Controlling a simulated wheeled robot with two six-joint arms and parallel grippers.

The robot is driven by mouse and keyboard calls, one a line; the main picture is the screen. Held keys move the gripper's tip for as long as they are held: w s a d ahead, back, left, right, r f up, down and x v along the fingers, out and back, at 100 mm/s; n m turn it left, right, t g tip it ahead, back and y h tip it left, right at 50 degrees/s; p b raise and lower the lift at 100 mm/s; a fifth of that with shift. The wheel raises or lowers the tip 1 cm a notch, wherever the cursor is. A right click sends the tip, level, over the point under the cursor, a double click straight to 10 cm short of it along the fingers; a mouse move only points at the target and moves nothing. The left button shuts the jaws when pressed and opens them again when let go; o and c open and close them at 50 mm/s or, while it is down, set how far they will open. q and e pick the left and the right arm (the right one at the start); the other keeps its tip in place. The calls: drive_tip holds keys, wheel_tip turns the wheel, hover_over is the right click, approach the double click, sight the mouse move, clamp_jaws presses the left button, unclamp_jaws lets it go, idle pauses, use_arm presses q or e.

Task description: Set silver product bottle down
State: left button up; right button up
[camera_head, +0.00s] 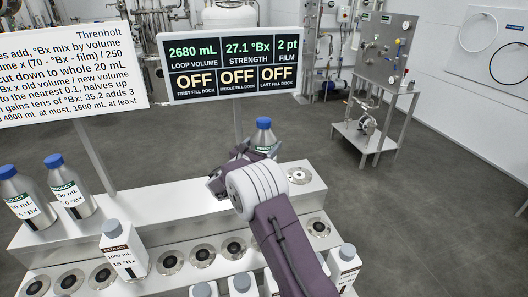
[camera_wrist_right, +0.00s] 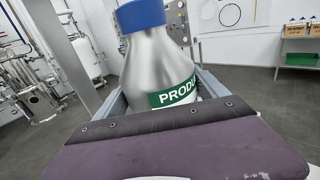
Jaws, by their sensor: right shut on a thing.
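A silver product bottle (camera_head: 264,140) with a blue cap and a green label band is held by my right gripper (camera_head: 245,157). It stands roughly upright over the back step of the white stand (camera_head: 165,207); my gripper hides its base, so I cannot tell whether it touches the step. In the right wrist view the bottle (camera_wrist_right: 150,65) sits between the two grey fingers, its label partly showing. A round metal dock (camera_head: 299,175) on the back step is empty, right of the bottle. My left gripper is not in view.
Two other silver product bottles (camera_head: 25,200) (camera_head: 70,187) stand at the left of the back step. A white extract bottle (camera_head: 123,250) and more white bottles stand in front, with several empty docks (camera_head: 170,262) on the lower step. The display (camera_head: 232,66) reads OFF for all three fill docks.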

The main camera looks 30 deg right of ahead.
wheel_tip(320, 180, down, 3)
drive_tip(key=shift+f, duration=0.45)
drive_tip(key=o, duration=1.4)
drive_tip(key=shift+w, duration=0.1)
drive_tip(key=shift+c, duration=0.2)
drive_tip(key=b+v, duration=0.1)
drive_tip(key=v, duration=1.1)
drive_tip(key=shift+r+b, duration=0.25)
drive_tip(key=shift+b, duration=0.05)
drive_tip(key=shift+f, duration=0.1)
